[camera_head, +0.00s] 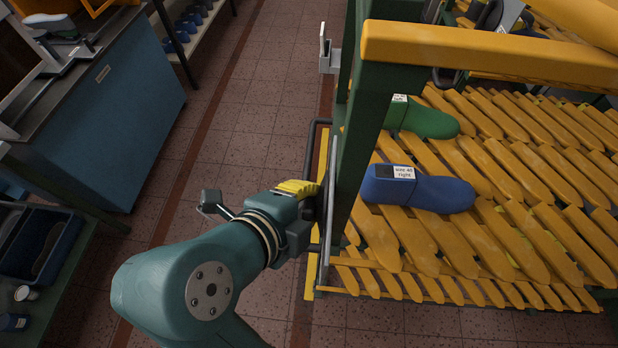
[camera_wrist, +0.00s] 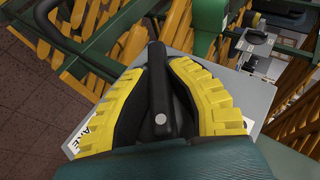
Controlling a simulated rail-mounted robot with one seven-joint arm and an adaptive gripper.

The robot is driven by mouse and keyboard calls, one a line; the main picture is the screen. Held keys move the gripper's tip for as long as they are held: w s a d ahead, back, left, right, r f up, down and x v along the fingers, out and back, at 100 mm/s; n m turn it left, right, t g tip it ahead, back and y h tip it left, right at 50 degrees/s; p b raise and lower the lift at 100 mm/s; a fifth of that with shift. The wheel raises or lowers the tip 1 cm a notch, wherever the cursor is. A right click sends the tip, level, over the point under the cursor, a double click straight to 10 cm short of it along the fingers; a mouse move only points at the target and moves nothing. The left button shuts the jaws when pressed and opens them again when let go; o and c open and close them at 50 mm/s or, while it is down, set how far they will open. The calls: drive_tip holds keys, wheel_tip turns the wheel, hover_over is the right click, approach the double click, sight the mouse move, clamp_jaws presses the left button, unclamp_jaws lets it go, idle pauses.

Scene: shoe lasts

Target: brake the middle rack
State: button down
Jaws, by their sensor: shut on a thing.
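My gripper (camera_wrist: 160,72) has its yellow ribbed fingers closed around a black lever (camera_wrist: 158,100) in the wrist view. The lever stands over a grey plate (camera_wrist: 258,98) with partly hidden dark lettering on it. In the head view my gripper (camera_head: 299,188) is at the left side of a rack with a green post (camera_head: 372,125) and a yellow top bar (camera_head: 480,50). The lever is hidden there behind my gripper and the post. I cannot tell the lever's brake position.
Yellow slats (camera_head: 500,235) of the rack carry a blue last (camera_head: 440,193) labelled size 45 right and a green last (camera_head: 430,122). A blue-sided bench (camera_head: 135,120) stands at left, with a dark bin (camera_head: 35,240) below it in the picture. Tiled floor between is clear.

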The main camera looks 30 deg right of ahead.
drive_tip(key=r+g+y+p, duration=0.1)
drive_tip(key=g+p, duration=0.1)
drive_tip(key=p, duration=0.6)
drive_tip(key=shift+s+r+n+y, duration=0.1)
drive_tip(key=shift+r+n+y, duration=0.15)
drive_tip(key=shift+n+y, duration=0.05)
drive_tip(key=g+y+p, duration=0.1)
drive_tip(key=p, duration=0.6)
drive_tip(key=shift+f+g+p, duration=0.1)
drive_tip(key=shift+g+p, duration=0.2)
drive_tip(key=shift+g, duration=0.1)
drive_tip(key=g+y+p, duration=0.1)
drive_tip(key=p, duration=0.2)
drive_tip(key=n+g+y+p, duration=0.1)
drive_tip(key=p, duration=0.2)
drive_tip(key=shift+f, duration=0.35)
drive_tip(key=g+p, duration=0.1)
drive_tip(key=p, duration=0.2)
drive_tip(key=shift+f+y, duration=0.3)
drive_tip(key=shift+y, duration=0.1)
drive_tip(key=shift+f, duration=0.25)
drive_tip(key=c, duration=1)
unclamp_jaws()
drive_tip(key=shift+r, duration=0.2)
